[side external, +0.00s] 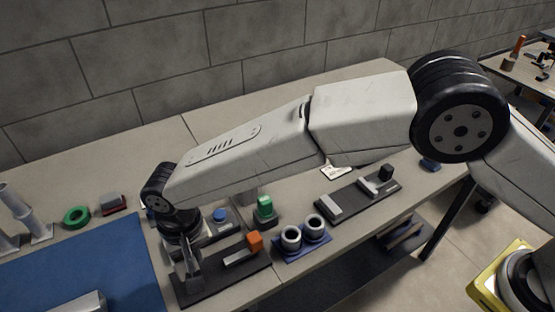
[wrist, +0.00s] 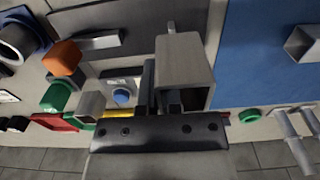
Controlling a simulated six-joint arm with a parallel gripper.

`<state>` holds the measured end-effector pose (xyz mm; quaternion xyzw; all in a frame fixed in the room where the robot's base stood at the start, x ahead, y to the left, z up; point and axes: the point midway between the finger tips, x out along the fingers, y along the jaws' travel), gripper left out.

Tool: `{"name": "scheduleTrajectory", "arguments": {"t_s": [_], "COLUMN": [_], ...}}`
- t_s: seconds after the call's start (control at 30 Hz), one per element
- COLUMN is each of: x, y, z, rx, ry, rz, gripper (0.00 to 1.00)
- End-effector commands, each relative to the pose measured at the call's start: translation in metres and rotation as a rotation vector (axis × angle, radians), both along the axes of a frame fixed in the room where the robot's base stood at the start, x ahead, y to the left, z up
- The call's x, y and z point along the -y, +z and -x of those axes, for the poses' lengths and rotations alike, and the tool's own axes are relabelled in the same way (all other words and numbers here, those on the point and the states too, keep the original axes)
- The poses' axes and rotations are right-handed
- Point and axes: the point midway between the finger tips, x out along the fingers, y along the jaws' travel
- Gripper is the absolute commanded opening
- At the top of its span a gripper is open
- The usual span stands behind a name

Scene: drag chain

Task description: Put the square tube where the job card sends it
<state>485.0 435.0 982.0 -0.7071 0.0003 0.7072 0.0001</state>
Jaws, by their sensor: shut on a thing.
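My gripper (wrist: 181,85) is shut on a grey square tube (wrist: 184,55), which sits between its dark fingers with a hollow end visible. In the side external view, my gripper (side external: 188,268) is low over the left part of a dark fixture plate (side external: 225,278) with an orange block (side external: 255,242). Whether the tube touches the plate cannot be told. A second grey hollow square piece (wrist: 303,44) lies on the blue mat (wrist: 255,60). A white card (side external: 337,172) lies on the bench behind my arm, partly hidden; its writing is unreadable.
Nearby are a green block (side external: 264,208), a blue button (side external: 220,214) and another dark fixture (side external: 358,193). A green ring (side external: 77,215) and grey pipes (side external: 35,226) stand at left.

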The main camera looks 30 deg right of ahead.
Motion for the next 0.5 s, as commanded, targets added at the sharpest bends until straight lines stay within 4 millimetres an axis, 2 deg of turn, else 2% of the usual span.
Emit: {"name": "scheduleTrajectory", "arguments": {"t_s": [0.2, 0.5], "x": [0.0, 0.0], "y": [-0.012, -0.018], "z": [0.0, 0.0], "rx": [0.002, 0.001], "ry": [0.0, 0.0], "rz": [-0.002, -0.002], "gripper": [0.0, 0.0]}}
